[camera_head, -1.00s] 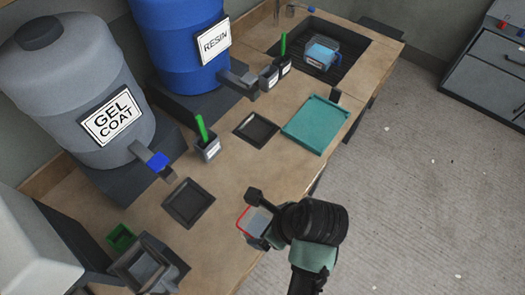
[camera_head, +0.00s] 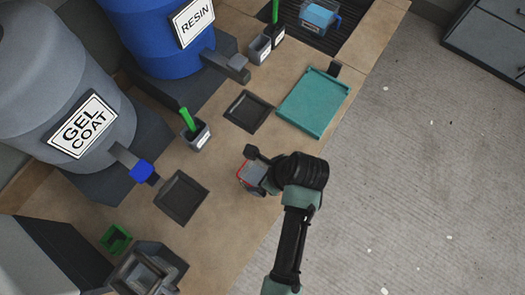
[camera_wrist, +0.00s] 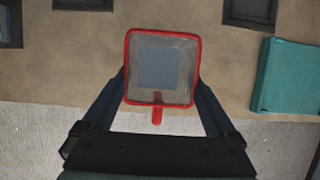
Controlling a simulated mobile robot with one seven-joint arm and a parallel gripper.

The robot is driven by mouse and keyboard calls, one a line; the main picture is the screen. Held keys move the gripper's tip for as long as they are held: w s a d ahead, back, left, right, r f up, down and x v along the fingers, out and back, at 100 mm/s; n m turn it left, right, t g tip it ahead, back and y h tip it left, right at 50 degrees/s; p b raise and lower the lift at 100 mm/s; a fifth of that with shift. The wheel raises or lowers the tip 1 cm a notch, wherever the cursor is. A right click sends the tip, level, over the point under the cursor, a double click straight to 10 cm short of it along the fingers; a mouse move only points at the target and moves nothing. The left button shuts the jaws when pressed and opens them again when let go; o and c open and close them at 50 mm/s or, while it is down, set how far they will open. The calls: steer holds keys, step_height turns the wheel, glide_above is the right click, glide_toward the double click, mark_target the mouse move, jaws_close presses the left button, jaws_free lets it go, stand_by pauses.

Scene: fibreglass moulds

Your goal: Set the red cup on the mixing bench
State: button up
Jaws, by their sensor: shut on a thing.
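The red cup is a clear square cup with a red rim and a red handle. In the wrist view the red cup (camera_wrist: 161,68) is seen from above, between the two fingers of my gripper (camera_wrist: 160,100), which is shut on it. The cup looks empty, with a grey square at its bottom. In the head view my gripper (camera_head: 260,168) holds the cup (camera_head: 248,178) at the front edge of the mixing bench (camera_head: 225,215), partly hidden by the gripper. I cannot tell whether the cup touches the bench top.
A teal tray (camera_head: 312,103) lies to the right. Two dark square trays (camera_head: 249,111) (camera_head: 181,197) are set behind and left of the cup. A grey pot with a green handle (camera_head: 197,133) stands farther back. Bare bench lies around the cup.

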steer(key=shift+f, duration=1.3)
steer(key=o, duration=1.4)
